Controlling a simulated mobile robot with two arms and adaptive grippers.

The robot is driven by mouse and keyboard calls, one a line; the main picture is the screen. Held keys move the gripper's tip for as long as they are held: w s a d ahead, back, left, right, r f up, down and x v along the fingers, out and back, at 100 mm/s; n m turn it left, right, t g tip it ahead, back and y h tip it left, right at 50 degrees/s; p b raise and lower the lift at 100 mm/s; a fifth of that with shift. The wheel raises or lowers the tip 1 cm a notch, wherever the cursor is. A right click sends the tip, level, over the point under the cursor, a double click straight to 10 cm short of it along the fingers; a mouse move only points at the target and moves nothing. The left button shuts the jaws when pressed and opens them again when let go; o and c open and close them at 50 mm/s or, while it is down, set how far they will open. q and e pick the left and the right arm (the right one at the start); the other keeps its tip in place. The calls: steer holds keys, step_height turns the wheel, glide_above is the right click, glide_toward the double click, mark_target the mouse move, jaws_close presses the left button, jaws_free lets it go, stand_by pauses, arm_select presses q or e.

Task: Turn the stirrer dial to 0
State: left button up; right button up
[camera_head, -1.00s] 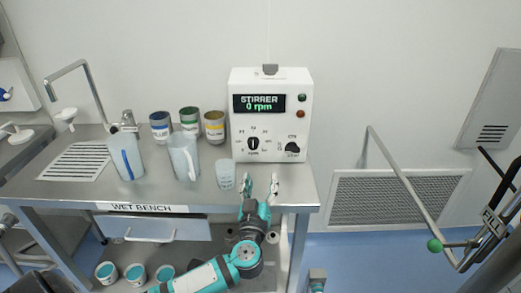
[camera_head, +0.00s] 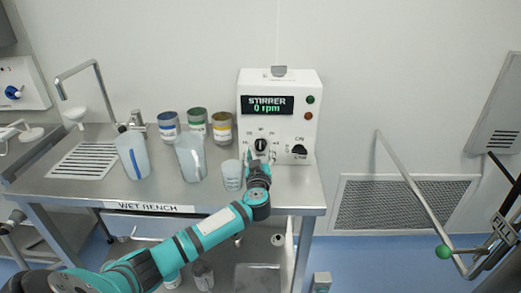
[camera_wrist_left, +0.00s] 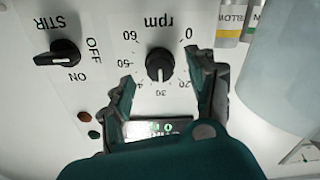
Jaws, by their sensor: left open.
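The stirrer box (camera_head: 309,112) stands at the right end of the bench, with a display (camera_head: 267,105) reading "STIRRER 0 rpm". Its black rpm dial (camera_head: 261,144) is on the lower left of the front. In the left wrist view, upside down, the dial (camera_wrist_left: 160,65) sits inside a scale from 0 to 60; its ridge runs roughly vertical, in line with the 30 mark. My left gripper (camera_head: 258,158) is in front of the dial, just below it in the head view. In the wrist view its open fingers (camera_wrist_left: 163,76) flank the dial; contact is not evident. My right gripper is out of view.
A black STIR switch (camera_head: 299,150) is right of the dial; its OFF and ON labels show in the wrist view. A small beaker (camera_head: 232,176) stands close left of my gripper. Larger jugs (camera_head: 190,160) and several cans (camera_head: 197,122) stand farther left.

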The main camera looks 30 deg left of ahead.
mark_target(260, 149)
arm_select(q)
steer(key=shift+x, duration=1.7)
steer(key=c, duration=1.1)
